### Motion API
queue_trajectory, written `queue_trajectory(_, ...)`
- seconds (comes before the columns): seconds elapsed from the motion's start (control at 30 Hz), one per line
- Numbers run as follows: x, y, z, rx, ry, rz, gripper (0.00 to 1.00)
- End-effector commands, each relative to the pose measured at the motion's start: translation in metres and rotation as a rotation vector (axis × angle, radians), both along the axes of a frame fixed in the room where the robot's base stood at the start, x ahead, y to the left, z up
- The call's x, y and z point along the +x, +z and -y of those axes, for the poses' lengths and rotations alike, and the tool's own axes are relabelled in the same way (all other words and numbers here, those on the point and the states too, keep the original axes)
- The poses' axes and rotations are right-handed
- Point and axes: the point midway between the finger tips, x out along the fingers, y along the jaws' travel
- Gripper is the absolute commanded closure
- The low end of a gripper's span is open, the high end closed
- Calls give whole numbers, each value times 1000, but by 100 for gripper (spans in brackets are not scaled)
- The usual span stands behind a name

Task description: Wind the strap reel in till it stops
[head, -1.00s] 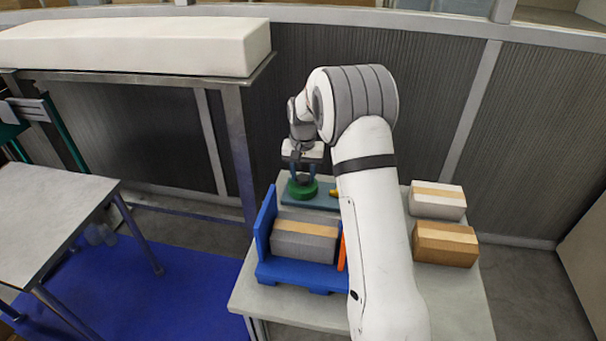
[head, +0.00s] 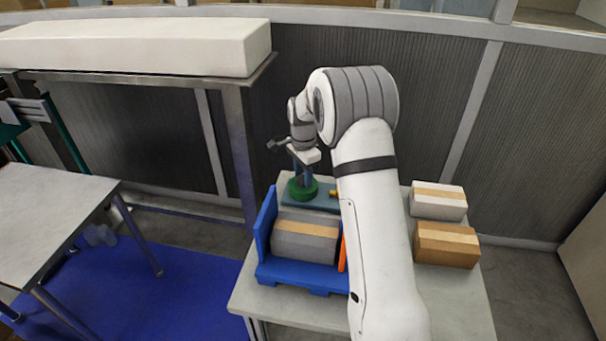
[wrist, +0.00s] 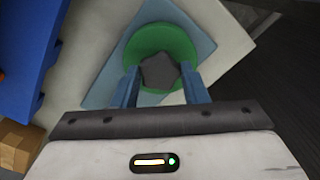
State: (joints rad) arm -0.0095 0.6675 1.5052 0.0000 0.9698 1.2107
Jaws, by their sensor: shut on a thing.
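The strap reel is a green disc (head: 300,191) with a dark knob (wrist: 160,72) on top. It sits on a blue-grey plate (head: 322,201) at the back of the grey table. In the wrist view the green disc (wrist: 135,48) lies below my gripper (wrist: 163,82), and the two blue fingers are closed on opposite sides of the dark knob. In the head view my gripper (head: 304,183) points down onto the reel and hides its knob.
A blue pallet stand (head: 262,240) with a grey taped box (head: 304,240) and an orange strip (head: 342,253) stands in front of the reel. A pale box (head: 437,202) and a brown box (head: 445,244) are at the right. A small yellow part (head: 334,193) sits beside the reel.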

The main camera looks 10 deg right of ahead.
Motion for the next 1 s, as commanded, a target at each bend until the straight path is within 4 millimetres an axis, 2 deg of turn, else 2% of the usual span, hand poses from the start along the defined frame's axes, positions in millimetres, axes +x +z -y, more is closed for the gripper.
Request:
queue_trajectory(0.4, 2, 2, 0, 0, -144, 8, 83)
queue_trajectory(0.87, 2, 2, 0, 0, -154, 8, 83)
queue_trajectory(0.9, 2, 2, 0, 0, -154, 8, 58)
queue_trajectory(1.0, 2, 2, 0, 0, -154, 6, 50)
